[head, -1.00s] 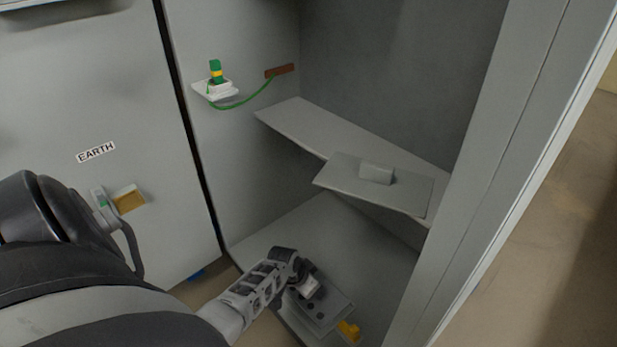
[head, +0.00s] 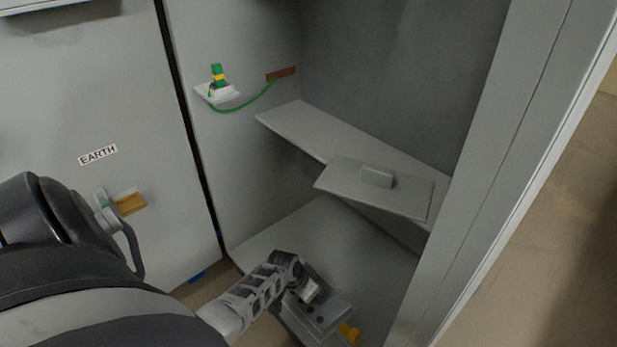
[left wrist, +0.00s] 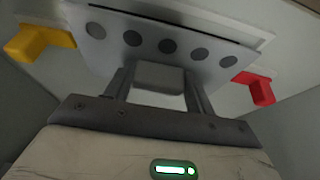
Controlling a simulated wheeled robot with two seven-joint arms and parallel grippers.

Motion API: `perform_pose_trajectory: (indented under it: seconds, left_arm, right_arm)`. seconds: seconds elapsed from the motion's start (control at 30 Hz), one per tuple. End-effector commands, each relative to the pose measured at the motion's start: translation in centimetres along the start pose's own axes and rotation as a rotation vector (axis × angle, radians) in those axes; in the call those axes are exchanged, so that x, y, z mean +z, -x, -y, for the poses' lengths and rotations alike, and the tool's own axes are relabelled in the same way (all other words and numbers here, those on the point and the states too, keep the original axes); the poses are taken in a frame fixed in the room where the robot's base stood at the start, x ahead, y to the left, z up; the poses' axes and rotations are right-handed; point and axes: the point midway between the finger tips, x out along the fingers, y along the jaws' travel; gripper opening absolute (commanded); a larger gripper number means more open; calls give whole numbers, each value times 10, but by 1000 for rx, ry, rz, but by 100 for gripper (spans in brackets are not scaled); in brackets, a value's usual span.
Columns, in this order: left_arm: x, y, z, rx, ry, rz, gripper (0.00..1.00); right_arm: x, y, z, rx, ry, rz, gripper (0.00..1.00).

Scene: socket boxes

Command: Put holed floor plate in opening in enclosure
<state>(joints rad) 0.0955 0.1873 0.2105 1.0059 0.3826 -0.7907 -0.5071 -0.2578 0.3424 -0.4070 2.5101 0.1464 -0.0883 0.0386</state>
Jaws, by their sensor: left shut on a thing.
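The holed floor plate (left wrist: 155,45) is a thin grey plate with a row of dark round holes and a grey block handle (left wrist: 160,76). My left gripper (left wrist: 160,90) is shut on that handle. In the head view, my left gripper (head: 309,291) and the plate (head: 326,313) are low in the open enclosure (head: 335,240), at its floor near the front. In the left wrist view a thin dark gap runs along the plate's far edge. The opening is mostly hidden by the plate, so I cannot tell whether the plate is seated. My right gripper is not in view.
A yellow handle (left wrist: 38,41) and a red handle (left wrist: 256,88) flank the plate. A plain plate with a block handle (head: 340,174) lies on the slanted shelf (head: 300,118) above. A green wire (head: 240,106) hangs on the left wall. The enclosure's right post (head: 480,170) stands close by.

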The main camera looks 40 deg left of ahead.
Motion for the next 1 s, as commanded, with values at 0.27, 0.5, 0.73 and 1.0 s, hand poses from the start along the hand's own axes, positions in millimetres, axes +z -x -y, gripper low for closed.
perform_pose_trajectory:
  seconds: [0.27,0.5,0.73,1.0]
  left_arm:
    - [-1,0,0,0,0,-3,34]
    - [3,-9,0,0,1,-2,34]
    - [5,-14,0,0,0,-3,34]
    - [4,-12,0,-1,-1,-2,34]
  right_arm:
    - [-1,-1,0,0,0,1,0]
    - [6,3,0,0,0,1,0]
    - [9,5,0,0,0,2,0]
    - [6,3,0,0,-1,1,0]
